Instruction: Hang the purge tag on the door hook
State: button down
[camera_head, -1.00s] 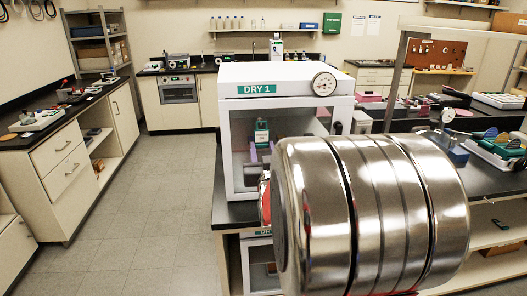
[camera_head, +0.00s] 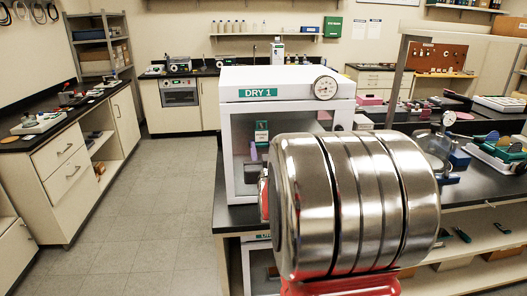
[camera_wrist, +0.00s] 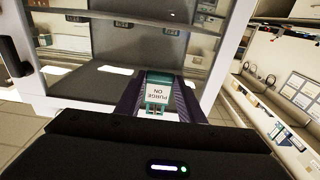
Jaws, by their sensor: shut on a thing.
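The purge tag (camera_wrist: 158,92) is a small green and white card marked PURGE ON, its lettering upside down in the wrist view. My gripper (camera_wrist: 156,84) is shut on it, with a dark purple finger on each side. In the head view the tag (camera_head: 262,132) shows in front of the glass door of the white DRY 1 cabinet (camera_head: 233,118). One purple finger shows just below it; my arm covers the rest of the gripper. I cannot make out the door hook, nor whether the tag touches the door.
A round dial gauge (camera_head: 325,88) sits at the cabinet's top front. A dark handle (camera_wrist: 14,57) shows at the left of the wrist view. The cabinet stands on a black bench top (camera_head: 232,218). The floor (camera_head: 150,200) to the left is clear.

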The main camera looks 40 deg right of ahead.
jog(key=shift+w+d, duration=0.2)
jog(key=shift+w, duration=0.15)
jog(key=shift+f, duration=0.45)
dwell(0.6)
jog(key=c, duration=1.1)
grip_release()
jog(key=shift+c, duration=0.4)
jog(key=v, duration=0.8)
